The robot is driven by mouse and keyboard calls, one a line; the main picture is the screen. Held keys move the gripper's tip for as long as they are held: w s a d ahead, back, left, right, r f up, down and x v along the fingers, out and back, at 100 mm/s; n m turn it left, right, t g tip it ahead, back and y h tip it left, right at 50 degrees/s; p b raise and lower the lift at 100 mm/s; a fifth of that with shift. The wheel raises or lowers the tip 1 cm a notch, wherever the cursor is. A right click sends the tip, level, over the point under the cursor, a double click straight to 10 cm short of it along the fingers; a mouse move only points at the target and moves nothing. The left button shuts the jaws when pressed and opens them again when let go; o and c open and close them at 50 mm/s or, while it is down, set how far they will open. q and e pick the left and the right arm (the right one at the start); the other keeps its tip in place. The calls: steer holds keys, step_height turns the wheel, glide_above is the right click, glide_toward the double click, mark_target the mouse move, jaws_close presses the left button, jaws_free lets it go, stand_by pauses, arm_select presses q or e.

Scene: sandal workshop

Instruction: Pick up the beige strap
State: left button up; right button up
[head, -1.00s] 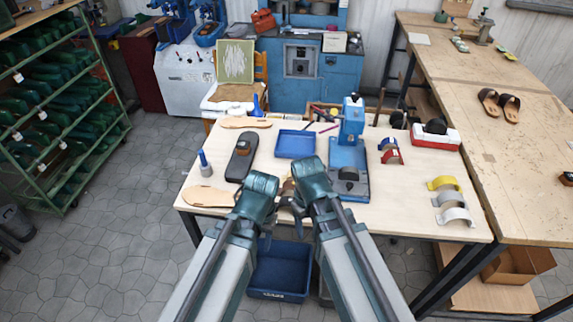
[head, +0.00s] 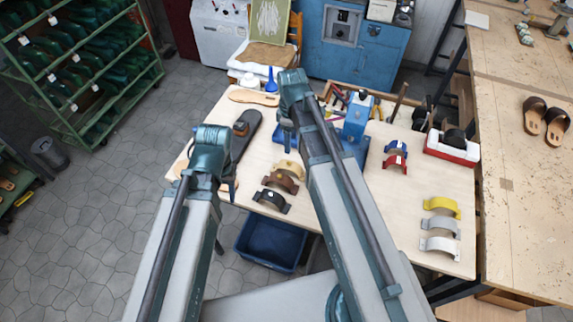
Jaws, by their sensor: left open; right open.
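The beige strap (head: 289,168) is a small arched piece lying on the light wooden table (head: 335,215), at the back of a short row. The brown strap (head: 281,184) and black strap (head: 270,200) lie in front of it. My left gripper (head: 206,182) is left of the row, over the table's left part, apart from the straps. My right gripper (head: 289,132) is above and behind the beige strap in the picture, not touching it as far as I can see. Both are open and look empty; the arms partly hide their fingers.
The blue press (head: 357,118) is partly hidden by the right arm. Blue (head: 396,147), red (head: 394,165), yellow (head: 441,207) and pale straps lie to the right. A blue bin (head: 270,245) stands below the front edge.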

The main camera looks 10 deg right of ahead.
mark_target(289, 162)
step_height(289, 162, down, 9)
steer(key=b, duration=0.8)
steer(key=shift+r, duration=0.2)
steer(key=f+b, duration=0.1)
steer(key=b, duration=0.1)
steer(key=f+b, duration=0.3)
steer(key=f, duration=0.1)
steer(key=shift+a+f+b, duration=0.15)
steer(key=shift+a+b, duration=0.15)
steer(key=shift+b, duration=0.1)
jaws_close()
